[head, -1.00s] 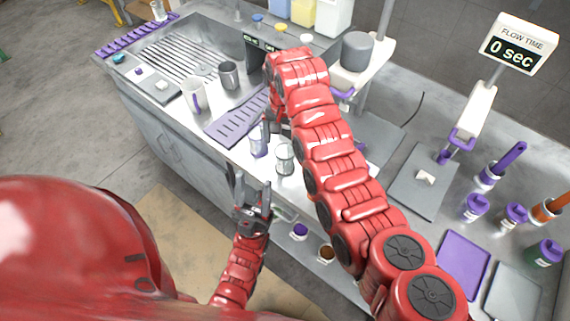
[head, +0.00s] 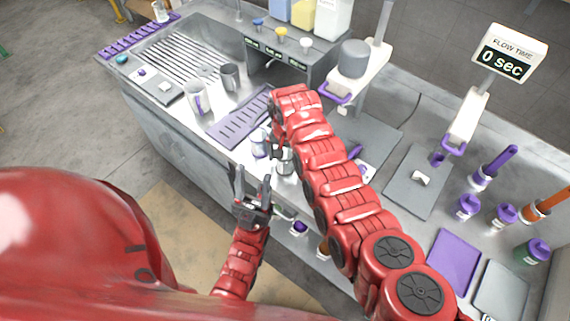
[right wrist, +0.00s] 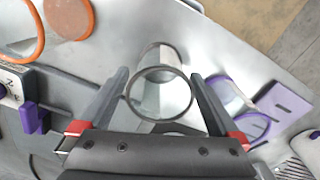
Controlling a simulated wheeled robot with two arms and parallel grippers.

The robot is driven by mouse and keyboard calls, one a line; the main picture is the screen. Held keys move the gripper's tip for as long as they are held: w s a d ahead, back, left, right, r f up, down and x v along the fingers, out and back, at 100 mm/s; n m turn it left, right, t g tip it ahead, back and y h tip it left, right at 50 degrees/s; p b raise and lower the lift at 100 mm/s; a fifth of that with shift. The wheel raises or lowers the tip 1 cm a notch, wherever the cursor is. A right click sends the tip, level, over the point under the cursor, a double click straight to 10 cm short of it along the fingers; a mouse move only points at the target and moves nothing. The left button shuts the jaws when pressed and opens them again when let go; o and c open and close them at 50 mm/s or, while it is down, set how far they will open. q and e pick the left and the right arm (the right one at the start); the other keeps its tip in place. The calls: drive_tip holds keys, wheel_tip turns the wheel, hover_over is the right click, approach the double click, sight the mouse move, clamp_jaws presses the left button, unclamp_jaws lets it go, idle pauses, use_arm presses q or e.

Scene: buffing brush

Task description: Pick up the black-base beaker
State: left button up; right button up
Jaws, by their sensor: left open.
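A clear beaker with a dark grey rim (right wrist: 160,92) stands between the fingers of my right gripper (right wrist: 158,80) in the right wrist view. The fingers are apart, one on each side of it, and I cannot tell whether they touch it. In the head view this beaker (head: 285,162) is near the counter's front edge, partly hidden by my right gripper (head: 277,148). A purple-trimmed beaker (head: 259,146) stands just left of it and also shows in the right wrist view (right wrist: 240,110). My left gripper (head: 252,192) is open and empty in front of the counter.
A purple slotted mat (head: 237,122) lies left of the beakers. A mug with a purple handle (head: 196,100) and a metal cup (head: 230,77) stand farther back. Orange-trimmed items (right wrist: 70,17) lie on the other side in the right wrist view. A flow-time display (head: 507,59) stands at right.

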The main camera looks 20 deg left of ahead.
drive_tip(key=c, duration=1.4)
drive_tip(key=shift+o, duration=0.2)
drive_tip(key=shift+r, duration=0.1)
